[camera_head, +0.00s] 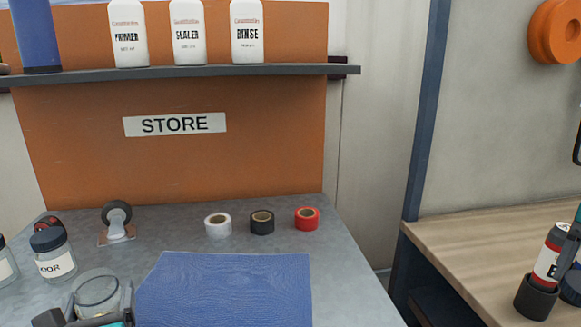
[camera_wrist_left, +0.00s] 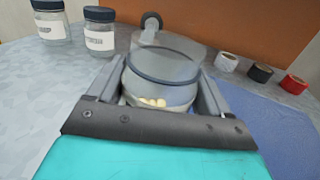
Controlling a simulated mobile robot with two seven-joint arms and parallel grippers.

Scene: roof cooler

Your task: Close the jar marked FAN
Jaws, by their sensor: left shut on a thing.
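A clear glass jar (camera_head: 98,291) stands at the lower left of the grey bench in the head view. My left gripper (camera_head: 90,318) is shut on it, only partly in the picture there. In the left wrist view the jar (camera_wrist_left: 160,80) sits between the two fingers of my left gripper (camera_wrist_left: 160,95), upright, with a dark ring at its rim and a few pale bits inside.
A dark-lidded jar (camera_head: 52,255) reading "OOR" stands behind, with another jar (camera_head: 5,262) at the left edge. A caster (camera_head: 117,222), white (camera_head: 218,224), black (camera_head: 262,222) and red (camera_head: 306,218) tape rolls stand behind the blue mat (camera_head: 230,290). The mat looks bare.

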